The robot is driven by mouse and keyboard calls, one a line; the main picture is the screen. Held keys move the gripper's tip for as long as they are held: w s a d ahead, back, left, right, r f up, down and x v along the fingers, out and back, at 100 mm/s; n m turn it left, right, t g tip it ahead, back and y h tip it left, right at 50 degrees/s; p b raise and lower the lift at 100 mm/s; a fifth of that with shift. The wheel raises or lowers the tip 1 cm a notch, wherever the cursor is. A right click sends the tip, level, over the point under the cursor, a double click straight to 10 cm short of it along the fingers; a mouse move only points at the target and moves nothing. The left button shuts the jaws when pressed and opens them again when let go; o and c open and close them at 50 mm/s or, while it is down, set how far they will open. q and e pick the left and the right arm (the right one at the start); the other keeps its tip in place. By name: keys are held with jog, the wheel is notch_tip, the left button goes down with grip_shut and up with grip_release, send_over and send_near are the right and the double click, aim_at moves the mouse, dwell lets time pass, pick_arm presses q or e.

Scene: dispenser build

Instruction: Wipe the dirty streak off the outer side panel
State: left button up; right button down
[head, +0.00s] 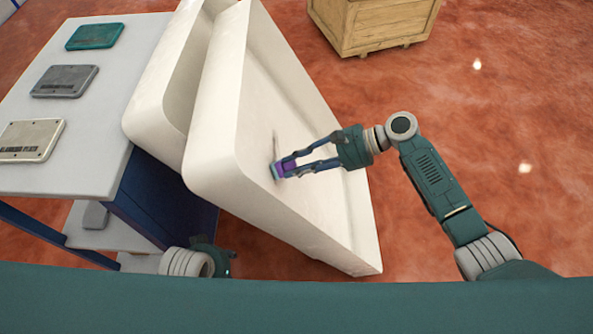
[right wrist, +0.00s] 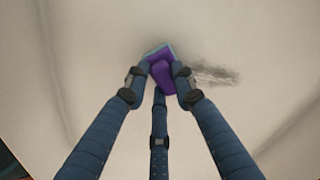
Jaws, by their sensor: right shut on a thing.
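The white side panel (head: 320,215) stands tilted at the centre of the head view. A dark grey streak (head: 276,146) is on its face; in the right wrist view the smudge (right wrist: 215,73) lies just right of the sponge. My right gripper (head: 287,170) is shut on a purple and teal sponge (head: 288,168), held at the panel beside the streak. The sponge (right wrist: 162,74) also shows between the fingers in the right wrist view, its teal side toward the panel. My left gripper (head: 218,260) is low at the bottom left, mostly hidden, so its fingers cannot be made out.
A second white panel (head: 172,85) stands behind the first on the left. A table (head: 120,80) at the left holds a teal plate (head: 95,35), a grey plate (head: 65,81) and a pale plate (head: 30,140). A wooden crate (head: 375,25) stands at the back. The red floor at right is clear.

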pick_arm(q)
jog(key=shift+r, duration=1.2)
pick_arm(e)
jog(key=shift+w, duration=0.7)
